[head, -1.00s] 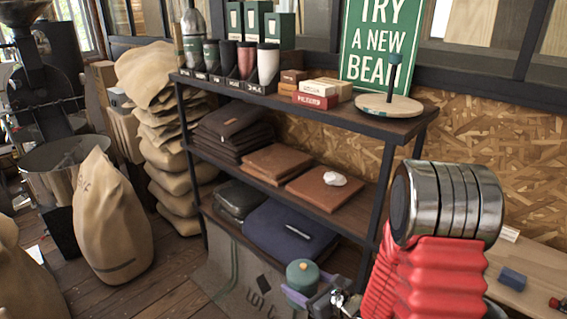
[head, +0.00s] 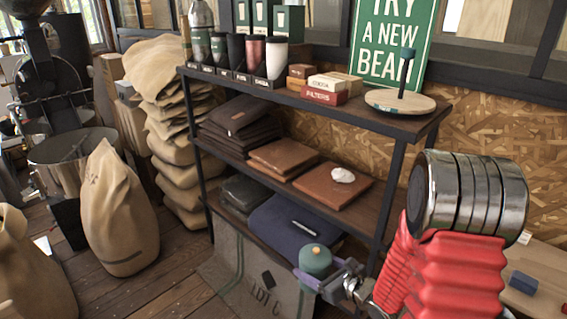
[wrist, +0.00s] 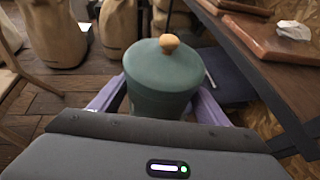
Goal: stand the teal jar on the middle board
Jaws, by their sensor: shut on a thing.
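The teal jar (head: 316,262), with a round lid and a tan knob, is held upright in my gripper (head: 322,280). In the wrist view the jar (wrist: 160,82) sits between the two purple fingers, and my gripper is shut on it. The jar is in front of the shelf rack, low, near the level of the bottom board. The middle board (head: 234,160) carries dark folded cloths at its left and two brown flat pieces toward its right. A white crumpled thing (head: 343,175) lies on the right brown piece (head: 333,187).
The top board (head: 400,122) holds cups, small boxes and a round wooden stand (head: 399,101). The bottom board holds a navy folded cloth (head: 285,232) with a pen-like thing. A black post (head: 390,195) stands at the rack's right front. Burlap sacks (head: 118,215) stand at left.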

